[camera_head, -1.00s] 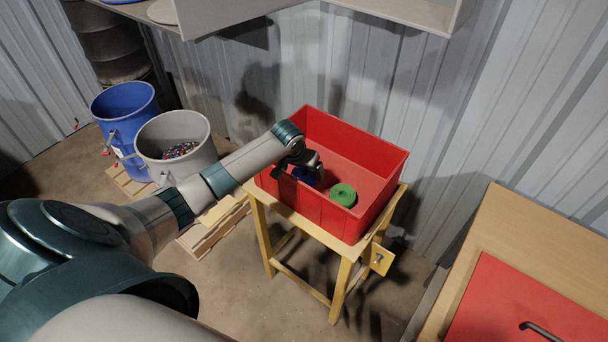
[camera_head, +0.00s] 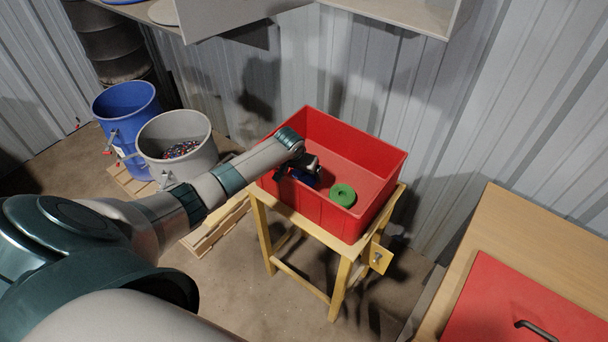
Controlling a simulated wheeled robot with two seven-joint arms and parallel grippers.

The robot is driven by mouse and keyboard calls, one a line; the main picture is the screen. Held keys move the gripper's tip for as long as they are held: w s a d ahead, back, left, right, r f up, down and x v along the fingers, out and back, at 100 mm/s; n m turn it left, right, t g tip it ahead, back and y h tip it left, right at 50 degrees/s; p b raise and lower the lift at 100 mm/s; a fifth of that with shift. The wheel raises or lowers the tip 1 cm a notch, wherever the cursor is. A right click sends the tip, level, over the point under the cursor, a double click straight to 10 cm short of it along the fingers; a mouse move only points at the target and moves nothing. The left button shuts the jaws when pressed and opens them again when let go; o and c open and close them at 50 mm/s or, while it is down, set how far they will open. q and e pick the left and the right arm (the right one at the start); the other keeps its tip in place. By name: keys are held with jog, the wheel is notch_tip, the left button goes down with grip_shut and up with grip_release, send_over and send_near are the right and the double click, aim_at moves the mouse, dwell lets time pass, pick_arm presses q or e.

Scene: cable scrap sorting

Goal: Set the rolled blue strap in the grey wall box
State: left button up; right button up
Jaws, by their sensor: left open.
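The rolled blue strap (camera_head: 311,181) lies inside the red bin (camera_head: 376,152), near its left front wall, partly hidden by my gripper. My left gripper (camera_head: 299,177) reaches into the bin from the left and is at the blue strap. Its jaws are open; whether they straddle the strap is too small to tell. A grey box (camera_head: 400,16) with an open front is on the wall at the top, cut off by the picture edge. My right gripper is out of view.
A green roll (camera_head: 342,195) lies in the bin right of the blue strap. The bin stands on a wooden stand (camera_head: 343,272). A grey bucket (camera_head: 150,140) and a blue bucket (camera_head: 112,100) stand on pallets at left. A wooden table (camera_head: 520,232) with a red panel is at right.

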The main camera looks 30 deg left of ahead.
pick_arm(q)
jog(key=shift+x, duration=0.9)
jog(key=c, duration=1.4)
jog(key=shift+r, duration=0.1)
jog(key=shift+r+b, duration=0.3)
jog(key=shift+r, duration=0.45)
notch_tip(320, 180, up, 2)
jog(key=shift+r+b, duration=0.15)
jog(key=shift+b, duration=0.45)
jog(key=s+d+r+b, duration=0.3)
jog(key=d+r, duration=0.4)
jog(key=d, duration=0.4)
jog(key=shift+s, duration=0.3)
